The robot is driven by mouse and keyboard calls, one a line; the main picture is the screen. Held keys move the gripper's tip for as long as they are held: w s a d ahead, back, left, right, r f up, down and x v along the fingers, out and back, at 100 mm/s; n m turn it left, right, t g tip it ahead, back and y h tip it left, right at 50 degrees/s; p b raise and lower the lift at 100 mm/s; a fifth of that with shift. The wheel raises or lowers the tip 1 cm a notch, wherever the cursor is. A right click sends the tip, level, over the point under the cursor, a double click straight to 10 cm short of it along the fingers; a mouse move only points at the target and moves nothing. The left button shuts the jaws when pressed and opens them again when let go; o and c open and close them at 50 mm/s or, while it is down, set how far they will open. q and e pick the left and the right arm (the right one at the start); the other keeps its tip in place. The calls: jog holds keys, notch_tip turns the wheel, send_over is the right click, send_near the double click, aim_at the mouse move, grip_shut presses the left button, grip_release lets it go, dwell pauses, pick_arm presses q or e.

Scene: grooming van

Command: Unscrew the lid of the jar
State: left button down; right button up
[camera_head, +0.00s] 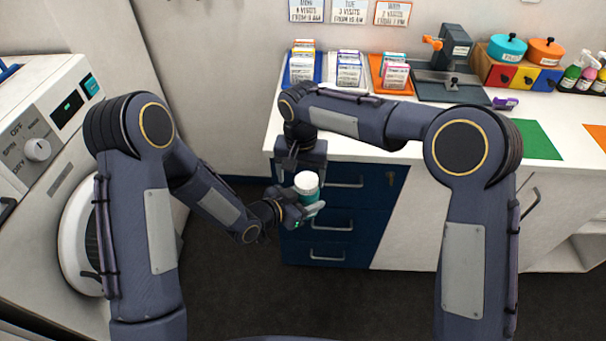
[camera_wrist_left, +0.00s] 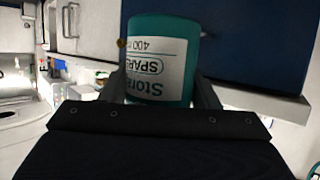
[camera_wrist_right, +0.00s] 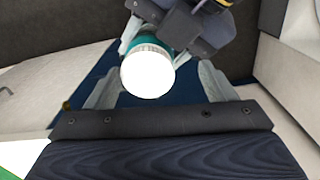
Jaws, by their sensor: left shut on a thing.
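The jar (camera_head: 308,196) is teal with a white ribbed lid (camera_head: 306,182), held upright in front of the blue drawers. In the left wrist view its teal body (camera_wrist_left: 160,40) carries a white label with dark print, upside down in the picture. My left gripper (camera_head: 300,208) is shut around the jar's body. My right gripper (camera_head: 305,172) points down above the jar. In the right wrist view the white lid (camera_wrist_right: 148,74) appears between the spread fingers, with gaps at both sides. The lid is seated on the jar; its thread is hidden.
Behind the jar is a white counter (camera_head: 545,120) with blue drawers (camera_head: 345,215). Card trays (camera_head: 350,72), a grey tool stand (camera_head: 452,50), colored pots (camera_head: 507,46) and bottles (camera_head: 575,75) stand on it. A washing machine (camera_head: 45,130) is at left. Dark floor is free below.

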jog(key=shift+r, duration=0.1)
dwell(0.4)
notch_tip(320, 180, up, 4)
jog(key=shift+d+r, duration=0.1)
jog(key=shift+c, duration=0.3)
jog(key=shift+w+d+r+m, duration=0.1)
jog(key=shift+d+r+m, duration=0.1)
jog(key=shift+r+m, duration=0.6)
jog(key=shift+d+r+m, duration=0.2)
jog(key=shift+r+m, duration=0.5)
jog(key=shift+m, duration=0.1)
jog(key=shift+f, duration=3.9)
jog(key=c, duration=1)
jog(key=n, duration=0.6)
jog(key=o, duration=1.1)
jog(key=shift+c, duration=0.2)
